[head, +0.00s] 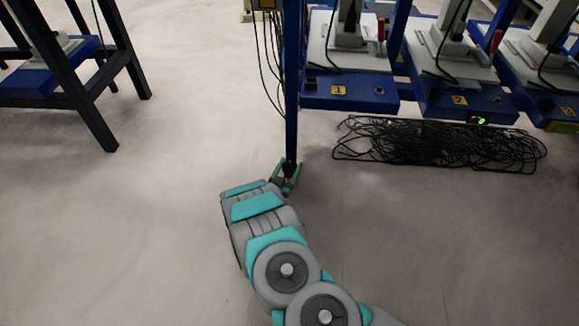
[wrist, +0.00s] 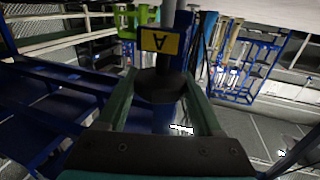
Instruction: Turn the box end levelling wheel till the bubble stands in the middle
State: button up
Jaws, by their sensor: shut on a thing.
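A dark round levelling wheel (wrist: 158,90) sits between the two green fingers of my gripper (wrist: 161,84) in the wrist view. The fingers are shut on it from both sides. A yellow label (wrist: 160,41) with a black letter A, upside down in this view, is just beyond the wheel. In the head view my gripper (head: 289,178) is at the foot of an upright blue post (head: 291,90). The wheel is too small and too covered there to make out clearly. I cannot make out a bubble in either view.
Blue machine bases numbered 1 (head: 350,92), 2 (head: 460,101) and 3 stand at the upper right. A heap of black cable (head: 435,145) lies on the floor before them. A dark-legged frame (head: 85,105) stands at the upper left. The pale floor (head: 120,220) between is clear.

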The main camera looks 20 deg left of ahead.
jog(key=shift+c, duration=0.7)
jog(key=shift+d+r+y+p, duration=0.1)
jog(key=shift+y+p, duration=0.3)
jog(key=shift+p, duration=0.05)
